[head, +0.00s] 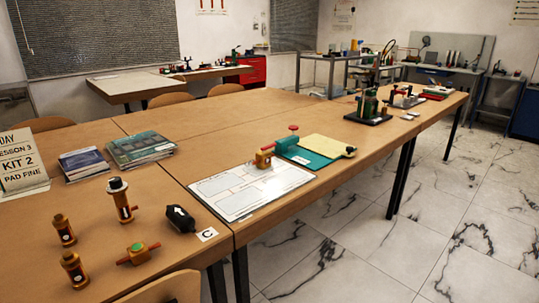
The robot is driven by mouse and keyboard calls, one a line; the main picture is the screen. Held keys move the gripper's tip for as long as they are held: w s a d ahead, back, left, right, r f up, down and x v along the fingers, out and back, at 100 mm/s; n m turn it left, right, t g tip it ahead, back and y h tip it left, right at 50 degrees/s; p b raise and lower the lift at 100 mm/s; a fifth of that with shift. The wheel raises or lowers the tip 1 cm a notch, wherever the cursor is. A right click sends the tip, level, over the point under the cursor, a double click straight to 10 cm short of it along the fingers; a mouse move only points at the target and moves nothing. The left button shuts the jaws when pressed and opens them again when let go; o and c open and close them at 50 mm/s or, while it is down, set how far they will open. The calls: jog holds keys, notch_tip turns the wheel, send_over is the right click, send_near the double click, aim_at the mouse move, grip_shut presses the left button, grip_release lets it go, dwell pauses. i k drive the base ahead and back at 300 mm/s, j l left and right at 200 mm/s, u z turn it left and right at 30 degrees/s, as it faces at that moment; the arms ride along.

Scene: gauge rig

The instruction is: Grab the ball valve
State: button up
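Two small brass pieces with red parts look like valves, and I cannot tell for sure which is the ball valve. One brass piece (138,253) lies on the near left table, with a green top and a red bar across it. The other brass piece (264,160) stands at the far right corner of a white printed sheet (240,193), with a red part beside it. Nothing covers either piece. My gripper is not in view.
Near the first piece stand brass cylinders (64,230) (74,270) (121,200) and a black part with a white arrow (180,218). A chair back (160,290) is at the front edge.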

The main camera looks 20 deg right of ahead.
aim_at(264, 161)
jog(key=i+l, duration=0.2)
jog(key=l, duration=0.15)
jog(key=i+l+u, duration=0.1)
jog(key=l, duration=0.2)
jog(key=i+l, duration=0.4)
jog(key=l, duration=0.3)
jog(key=i+l+u, duration=0.1)
jog(key=i+l, duration=0.25)
jog(key=l, duration=0.3)
jog(key=u, duration=0.05)
